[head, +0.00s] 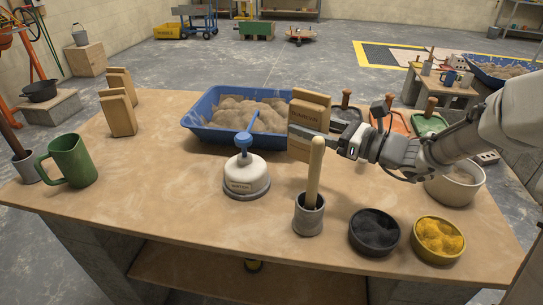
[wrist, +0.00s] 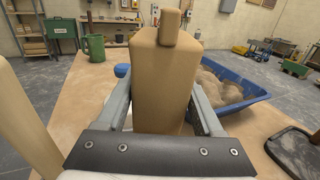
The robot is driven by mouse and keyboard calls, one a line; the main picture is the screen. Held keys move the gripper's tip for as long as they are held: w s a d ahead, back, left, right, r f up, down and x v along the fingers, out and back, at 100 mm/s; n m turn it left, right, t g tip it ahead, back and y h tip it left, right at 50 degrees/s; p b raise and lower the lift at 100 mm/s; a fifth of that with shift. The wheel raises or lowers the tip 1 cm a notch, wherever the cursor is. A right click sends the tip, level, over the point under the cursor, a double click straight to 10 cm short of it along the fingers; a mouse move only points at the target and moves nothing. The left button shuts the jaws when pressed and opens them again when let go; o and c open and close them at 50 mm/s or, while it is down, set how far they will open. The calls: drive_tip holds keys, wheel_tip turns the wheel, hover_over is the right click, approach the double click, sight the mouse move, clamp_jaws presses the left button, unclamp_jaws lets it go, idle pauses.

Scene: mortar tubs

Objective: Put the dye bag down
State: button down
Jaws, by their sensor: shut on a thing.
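The bag is at the right end of the blue tub (head: 205,137) of sand, on the near side. Its lower end is partly hidden by my gripper and a wooden handle, and I cannot tell whether it touches the table (head: 170,200). Two similar tan bags (head: 118,116) stand at the back left of the table.
A white container with a blue knob (head: 246,178), a grey cup with a wooden pestle (head: 309,215), a black bowl (head: 374,232) and a yellow-powder bowl (head: 438,238) stand in front. A green mug (head: 72,160) is at left. Trowels (head: 430,122) lie behind my arm. The left-middle table is clear.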

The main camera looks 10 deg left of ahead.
sight(306, 158)
wheel_tip(306, 158, down, 9)
drive_tip(key=b, duration=0.3)
drive_tip(key=shift+b, duration=0.3)
drive_tip(key=shift+f, duration=0.1)
unclamp_jaws()
drive_tip(key=shift+s+d, duration=0.1)
drive_tip(key=shift+d, duration=0.25)
drive_tip(key=p+v, duration=0.3)
drive_tip(key=v, duration=0.8)
drive_tip(key=shift+s+d, duration=0.15)
